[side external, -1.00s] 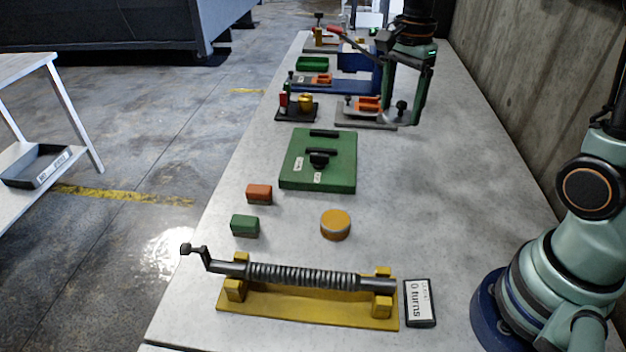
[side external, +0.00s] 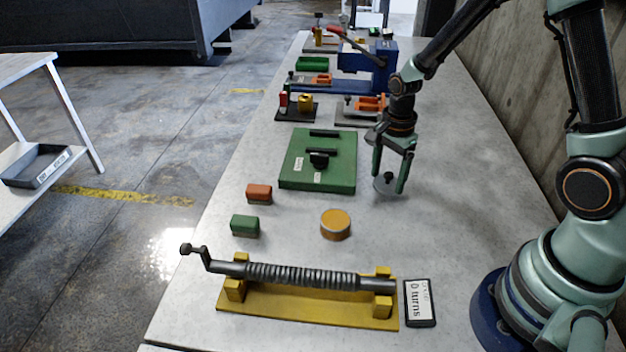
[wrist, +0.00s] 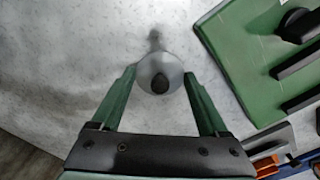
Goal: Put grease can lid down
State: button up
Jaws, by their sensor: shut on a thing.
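My gripper (side external: 390,182) is shut on the grease can lid (side external: 385,184), a round grey disc with a dark knob on top. The lid hangs just above or at the bench; I cannot tell whether it touches. In the wrist view the lid (wrist: 148,70) sits between the two green fingers, knob towards the camera. The grease can (side external: 335,226), a short round tin with an orange top, stands nearer the side camera and left of my gripper. It does not show in the wrist view.
A green plate (side external: 340,172) with black handles lies left of my gripper. Orange (side external: 259,193) and green (side external: 245,225) blocks stand near the bench's left edge. A yellow stand (side external: 300,309) with a screw shaft and a counter (side external: 419,303) are in front. The bench right of the can is clear.

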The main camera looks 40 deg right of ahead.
jog(key=shift+f, duration=1.1)
jog(key=shift+f, duration=0.15)
jog(key=o, duration=1.2)
